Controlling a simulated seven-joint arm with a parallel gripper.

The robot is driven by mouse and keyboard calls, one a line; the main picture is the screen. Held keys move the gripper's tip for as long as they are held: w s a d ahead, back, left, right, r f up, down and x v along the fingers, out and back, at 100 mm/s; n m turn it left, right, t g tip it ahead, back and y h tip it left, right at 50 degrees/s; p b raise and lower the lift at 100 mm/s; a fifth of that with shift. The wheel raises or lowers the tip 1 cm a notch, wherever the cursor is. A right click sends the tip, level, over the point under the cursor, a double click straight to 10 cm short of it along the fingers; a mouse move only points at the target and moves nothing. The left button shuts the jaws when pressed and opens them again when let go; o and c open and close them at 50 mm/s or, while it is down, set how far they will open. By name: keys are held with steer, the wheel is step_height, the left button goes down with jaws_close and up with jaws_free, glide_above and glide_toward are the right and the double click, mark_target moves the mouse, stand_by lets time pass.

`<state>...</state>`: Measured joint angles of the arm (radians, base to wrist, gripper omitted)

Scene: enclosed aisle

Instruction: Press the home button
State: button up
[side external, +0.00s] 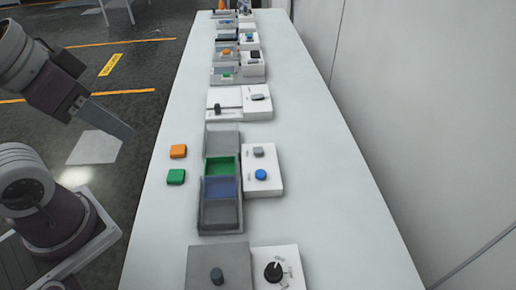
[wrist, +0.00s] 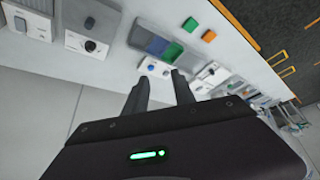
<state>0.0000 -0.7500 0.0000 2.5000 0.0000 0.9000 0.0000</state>
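A round blue button (side external: 261,174) sits on a white panel (side external: 274,186) beside a bin unit, with a small grey control (side external: 258,152) behind it. The panel's labels are too small to read, so I cannot tell which control is marked home. In the wrist view the blue button (wrist: 152,68) shows just beyond my gripper (wrist: 160,77), between its fingertips. My gripper is open and empty, with a clear gap between the fingers. In the side view my gripper (side external: 130,132) is up at the left, away from the panel, beside the table's left edge.
The bin unit (side external: 221,213) has green and blue compartments. An orange block (side external: 178,151) and a green block (side external: 176,177) lie left of it. A knob panel (side external: 289,262) stands in front; slider and button units line the table (side external: 330,200) behind. A wall rises at the right.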

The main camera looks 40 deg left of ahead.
jaws_close()
stand_by(1.5)
